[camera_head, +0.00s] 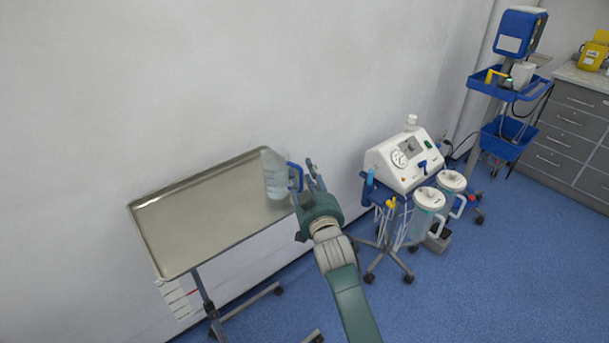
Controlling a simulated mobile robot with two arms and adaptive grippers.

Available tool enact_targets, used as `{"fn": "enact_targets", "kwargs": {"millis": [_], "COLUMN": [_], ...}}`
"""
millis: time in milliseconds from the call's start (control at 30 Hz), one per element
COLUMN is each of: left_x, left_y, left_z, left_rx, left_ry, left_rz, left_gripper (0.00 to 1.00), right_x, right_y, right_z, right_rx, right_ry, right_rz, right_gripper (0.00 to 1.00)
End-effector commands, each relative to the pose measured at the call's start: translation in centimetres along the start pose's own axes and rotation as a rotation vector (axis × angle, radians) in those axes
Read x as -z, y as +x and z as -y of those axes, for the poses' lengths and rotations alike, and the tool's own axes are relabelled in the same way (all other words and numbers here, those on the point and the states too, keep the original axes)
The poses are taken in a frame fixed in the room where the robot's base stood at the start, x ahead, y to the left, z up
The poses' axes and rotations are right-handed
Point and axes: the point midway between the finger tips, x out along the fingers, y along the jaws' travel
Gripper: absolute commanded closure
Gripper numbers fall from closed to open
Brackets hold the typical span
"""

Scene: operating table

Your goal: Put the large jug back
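The large jug (275,176), clear with a blue handle (296,177), appears upright at the right end of the metal tray table (195,222). I cannot tell whether its base touches the tray or is slightly above it. My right gripper (311,176) is at the handle, on the jug's right side. Its fingers point up and away beside the handle, and their gap is too small to make out, so a grip on the handle is unclear. My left gripper is not in view.
The suction machine (404,158) stands on a wheeled stand to the right, with two lidded canisters (427,212) (451,184) at its front. A blue-tray trolley (508,86) and grey drawers (573,125) are farther right. The tray's left and middle are bare.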

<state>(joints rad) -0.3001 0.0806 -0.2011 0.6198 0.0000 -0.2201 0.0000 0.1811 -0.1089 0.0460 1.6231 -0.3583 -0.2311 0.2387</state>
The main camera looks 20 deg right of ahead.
Motion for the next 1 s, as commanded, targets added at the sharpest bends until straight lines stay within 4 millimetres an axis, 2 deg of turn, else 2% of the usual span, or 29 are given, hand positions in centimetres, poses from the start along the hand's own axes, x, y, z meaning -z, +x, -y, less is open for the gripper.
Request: {"fn": "enact_targets", "kwargs": {"millis": [200,267,367,700,833,1000], "left_x": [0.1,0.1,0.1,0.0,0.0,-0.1], "left_y": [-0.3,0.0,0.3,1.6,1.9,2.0], "left_z": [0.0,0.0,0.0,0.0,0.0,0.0], "left_rx": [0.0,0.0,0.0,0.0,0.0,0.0], "left_ry": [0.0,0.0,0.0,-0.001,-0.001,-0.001], "left_rz": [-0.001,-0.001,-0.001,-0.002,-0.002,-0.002], "left_gripper": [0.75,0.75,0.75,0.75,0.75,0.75], "right_x": [0.5,0.1,0.0,0.0,0.1,0.2], "right_y": [0.0,-0.6,-2.1,-9.3,-11.0,-12.0], "right_z": [0.0,0.0,0.0,0.0,0.0,0.0], "right_rx": [0.0,0.0,0.0,0.0,0.0,0.0], "right_ry": [0.0,0.0,0.0,0.001,0.001,0.0], "right_rz": [-0.001,0.001,0.001,0.002,0.002,0.0], "right_gripper": [0.66,0.66,0.66,0.66,0.66,0.66]}}
